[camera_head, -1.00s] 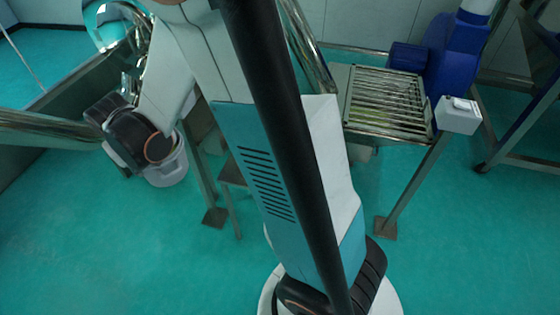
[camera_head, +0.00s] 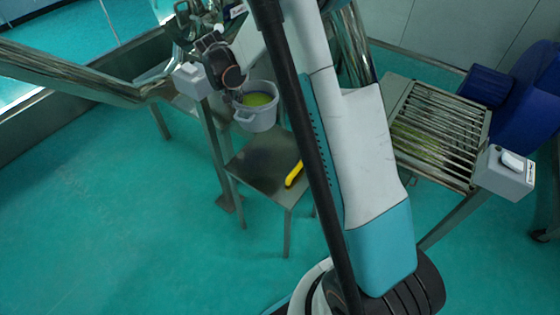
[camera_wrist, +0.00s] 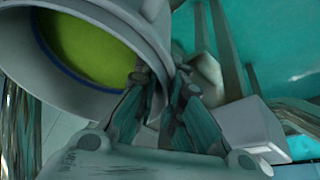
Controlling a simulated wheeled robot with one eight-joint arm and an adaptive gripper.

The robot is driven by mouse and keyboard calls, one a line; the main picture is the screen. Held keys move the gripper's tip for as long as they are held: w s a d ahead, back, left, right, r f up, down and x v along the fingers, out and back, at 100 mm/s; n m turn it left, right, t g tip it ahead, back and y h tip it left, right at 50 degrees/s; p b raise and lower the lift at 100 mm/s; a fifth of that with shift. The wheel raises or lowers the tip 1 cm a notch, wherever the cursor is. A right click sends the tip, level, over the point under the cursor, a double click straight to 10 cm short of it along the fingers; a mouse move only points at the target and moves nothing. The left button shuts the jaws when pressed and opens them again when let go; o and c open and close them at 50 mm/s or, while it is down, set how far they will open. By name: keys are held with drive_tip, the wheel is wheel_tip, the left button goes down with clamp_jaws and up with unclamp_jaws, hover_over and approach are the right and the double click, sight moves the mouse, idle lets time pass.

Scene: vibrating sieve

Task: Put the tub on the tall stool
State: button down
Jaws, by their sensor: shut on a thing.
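The tub (camera_head: 257,121) is pale grey, with yellow-green contents and a raised rim. My gripper (camera_head: 238,98) is shut on the tub's left side in the head view. In the wrist view the tub (camera_wrist: 135,42) fills the upper left, and the fingers (camera_wrist: 163,105) close at its rim. The tub is roughly upright, at the back edge of a dark metal stool (camera_head: 262,160) in the head view. I cannot tell whether it touches the stool top. My arm hides part of the stool's right side.
A yellow object (camera_head: 294,173) lies on the stool's right part. A metal rail frame with a grey box (camera_head: 192,79) stands at the left. A slatted sieve (camera_head: 436,130) with a grey switch box (camera_head: 504,170) and blue machine (camera_head: 535,100) stand at the right. Floor at lower left is clear.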

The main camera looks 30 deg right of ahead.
drive_tip(key=w+d, duration=0.1)
drive_tip(key=w+d+f+m, duration=0.1)
drive_tip(key=w+d+m, duration=0.1)
drive_tip(key=d, duration=0.1)
drive_tip(key=shift+f+g+h, duration=0.3)
drive_tip(key=shift+f, duration=0.1)
drive_tip(key=shift+m, duration=0.4)
drive_tip(key=f+b, duration=0.2)
drive_tip(key=f, duration=0.4)
drive_tip(key=f+b, duration=0.3)
drive_tip(key=f, duration=0.4)
drive_tip(key=f+b, duration=0.2)
drive_tip(key=f, duration=0.5)
drive_tip(key=shift+w+d+f, duration=0.15)
drive_tip(key=shift+d, duration=0.1)
drive_tip(key=shift+f, duration=0.15)
drive_tip(key=c, duration=1.7)
unclamp_jaws()
